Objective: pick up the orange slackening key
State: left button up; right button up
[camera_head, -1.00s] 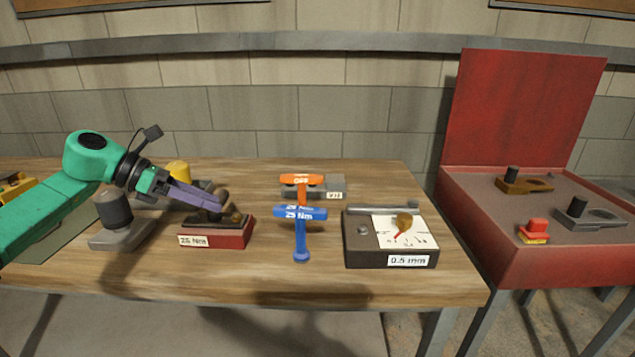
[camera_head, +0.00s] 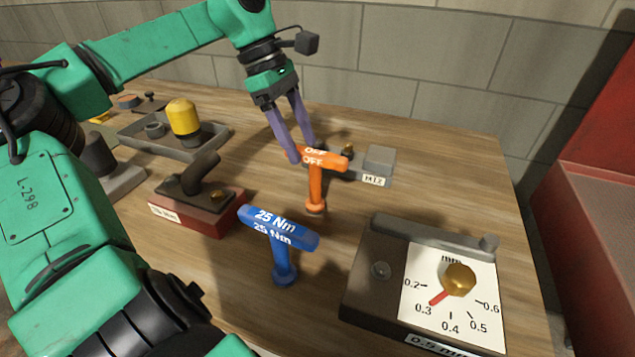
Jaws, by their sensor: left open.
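The orange key (camera_head: 316,184) stands upright on the wooden table in the head view, its T-shaped handle marked "OFF". My left gripper (camera_head: 301,158) has two purple fingers, open, pointing down at the left end of the orange handle. The fingertips overlap that end in the picture; I cannot tell whether they touch it. Nothing shows held between them. My right gripper is not in view.
A blue T-handled key (camera_head: 282,250) marked "25 Nm" stands in front. A dial gauge box (camera_head: 370,300) is at front right, a red block (camera_head: 205,218) at left. A grey tray (camera_head: 215,137) with a yellow-capped part and a small grey block (camera_head: 380,160) stand behind.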

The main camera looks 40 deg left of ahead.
aim_at(316, 162)
pick_arm(q)
jog(key=x, duration=0.5)
jog(key=w+p+x, duration=0.1)
jog(key=x, duration=0.1)
jog(key=shift+d, duration=0.3)
jog(key=shift+w+d+f, duration=0.1)
jog(key=shift+f, duration=0.3)
jog(key=shift+r, duration=0.1)
grip_shut()
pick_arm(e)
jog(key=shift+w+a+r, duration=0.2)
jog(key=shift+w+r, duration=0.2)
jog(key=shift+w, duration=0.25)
